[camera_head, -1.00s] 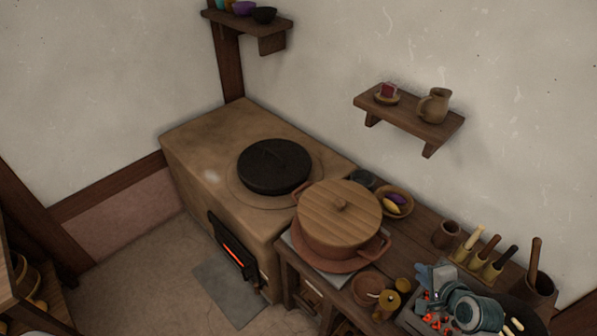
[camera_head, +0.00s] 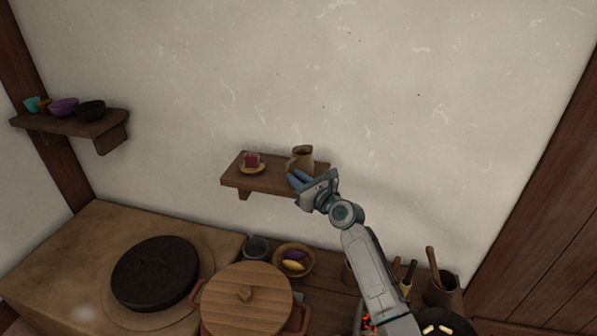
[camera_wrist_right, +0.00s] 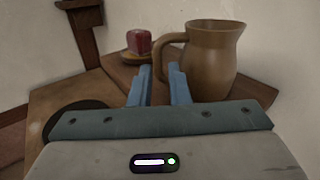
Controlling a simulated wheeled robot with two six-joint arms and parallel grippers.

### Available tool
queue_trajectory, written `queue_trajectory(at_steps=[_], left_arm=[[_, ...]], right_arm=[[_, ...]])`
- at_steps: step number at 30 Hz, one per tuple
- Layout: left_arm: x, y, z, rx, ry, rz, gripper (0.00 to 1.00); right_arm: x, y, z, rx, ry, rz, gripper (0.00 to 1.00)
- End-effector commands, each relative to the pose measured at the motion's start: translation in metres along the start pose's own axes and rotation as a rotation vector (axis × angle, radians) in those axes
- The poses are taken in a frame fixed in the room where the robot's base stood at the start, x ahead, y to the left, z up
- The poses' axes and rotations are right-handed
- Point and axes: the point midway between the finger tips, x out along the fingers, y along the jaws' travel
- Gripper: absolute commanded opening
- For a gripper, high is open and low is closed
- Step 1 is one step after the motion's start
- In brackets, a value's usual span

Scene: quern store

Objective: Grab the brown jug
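The brown jug (camera_head: 302,156) stands upright on the wall shelf (camera_head: 233,183), with its handle on the left. In the right wrist view the jug (camera_wrist_right: 213,62) is large and close, right of centre. My right gripper (camera_head: 296,177) is at the shelf in front of the jug. In the wrist view its two blue fingers (camera_wrist_right: 161,84) are apart, pointing at the handle side. My left gripper is not in view.
A red block on a small dish (camera_head: 252,169) sits left of the jug on the same shelf. Below are a lidded pot (camera_head: 245,296), a bowl of vegetables (camera_head: 293,262) and a stove with a black lid (camera_head: 155,273). The wall above the shelf is bare.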

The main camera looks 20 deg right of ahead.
Motion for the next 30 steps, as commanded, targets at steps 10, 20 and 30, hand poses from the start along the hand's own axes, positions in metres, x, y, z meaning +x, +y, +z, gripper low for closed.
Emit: queue_trajectory(at_steps=[10,20,30], left_arm=[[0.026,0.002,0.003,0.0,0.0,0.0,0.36],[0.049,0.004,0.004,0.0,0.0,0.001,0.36],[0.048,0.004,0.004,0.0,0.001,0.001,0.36]], right_arm=[[0.028,0.002,-0.004,-0.002,-0.001,0.001,0.16],[0.059,0.002,-0.002,-0.002,0.001,0.0,0.16],[0.059,0.002,0.0,-0.002,0.002,-0.001,0.0]])
